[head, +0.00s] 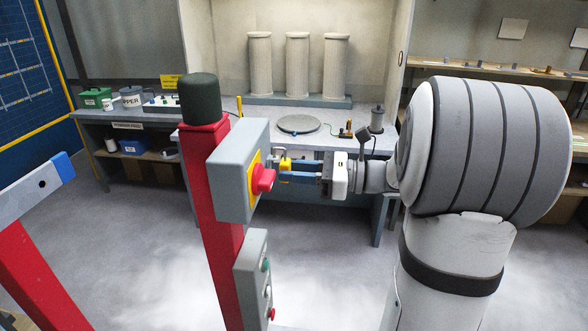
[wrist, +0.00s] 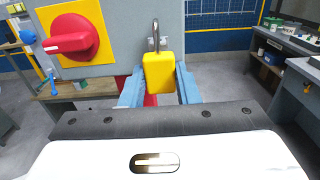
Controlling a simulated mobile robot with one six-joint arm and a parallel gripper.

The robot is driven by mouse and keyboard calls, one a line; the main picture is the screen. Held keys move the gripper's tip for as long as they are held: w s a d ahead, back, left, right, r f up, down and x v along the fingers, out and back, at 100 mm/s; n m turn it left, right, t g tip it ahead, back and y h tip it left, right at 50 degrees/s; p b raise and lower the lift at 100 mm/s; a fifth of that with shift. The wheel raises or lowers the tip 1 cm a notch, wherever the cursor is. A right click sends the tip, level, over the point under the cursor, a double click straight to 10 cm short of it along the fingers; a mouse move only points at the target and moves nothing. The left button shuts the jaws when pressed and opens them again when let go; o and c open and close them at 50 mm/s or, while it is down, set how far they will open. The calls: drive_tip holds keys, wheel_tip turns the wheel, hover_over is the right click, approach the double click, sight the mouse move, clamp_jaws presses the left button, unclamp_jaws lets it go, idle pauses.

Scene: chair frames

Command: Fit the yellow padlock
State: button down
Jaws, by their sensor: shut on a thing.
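The yellow padlock (wrist: 158,74) is held upright between the blue fingers of my gripper (wrist: 159,82). Its metal shackle points up in front of a small grey bracket (wrist: 163,44) on the grey box (wrist: 115,22). I cannot tell whether the shackle passes through the bracket. The red rotary handle (wrist: 72,40) on its yellow plate is left of the padlock in the wrist view. In the head view, the padlock (head: 285,164) shows small beside the red handle (head: 263,179), with my gripper (head: 289,171) reaching in from the right.
The box sits on a red post (head: 213,165) with a dark cap. A grey button box (head: 257,280) is mounted lower on the post. A workbench (head: 340,140) with several items stands behind. A red frame with a grey bar (head: 30,197) stands at left. Open floor lies between.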

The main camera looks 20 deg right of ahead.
drive_tip(key=shift+f+b, duration=0.45)
drive_tip(key=shift+f, duration=0.4)
drive_tip(key=c, duration=1)
unclamp_jaws()
drive_tip(key=shift+r, duration=0.1)
drive_tip(key=shift+c, duration=0.2)
drive_tip(key=shift+c, duration=0.3)
drive_tip(key=p+v, duration=0.2)
drive_tip(key=v, duration=0.7)
drive_tip(key=shift+s, duration=0.1)
